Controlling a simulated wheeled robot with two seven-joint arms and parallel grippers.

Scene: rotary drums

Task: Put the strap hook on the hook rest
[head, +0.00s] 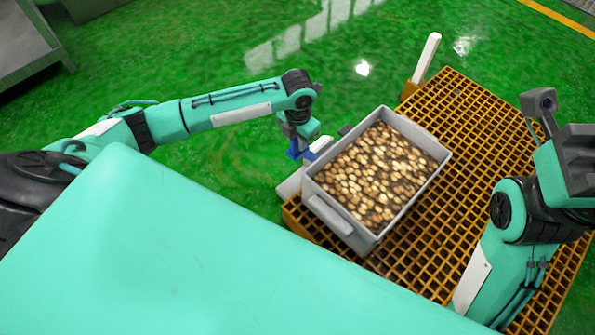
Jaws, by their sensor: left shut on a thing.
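My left gripper (301,149) points down just left of the grey bin. It is shut on a small blue piece, which looks like the strap hook (293,154); its shape is mostly hidden by the gripper. I cannot pick out the hook rest for certain. A pale grey block (290,184) lies low beside the bin, just below my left gripper. My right gripper (580,165) is at the right edge, partly cut off, above the orange grating; its fingertips do not show clearly.
A grey bin (335,215) full of brown and pale round pieces stands on the orange grating (480,125). A pale upright post (427,58) rises at the grating's far corner. The green floor (215,55) is clear behind. A grey metal structure (28,40) stands at the far left.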

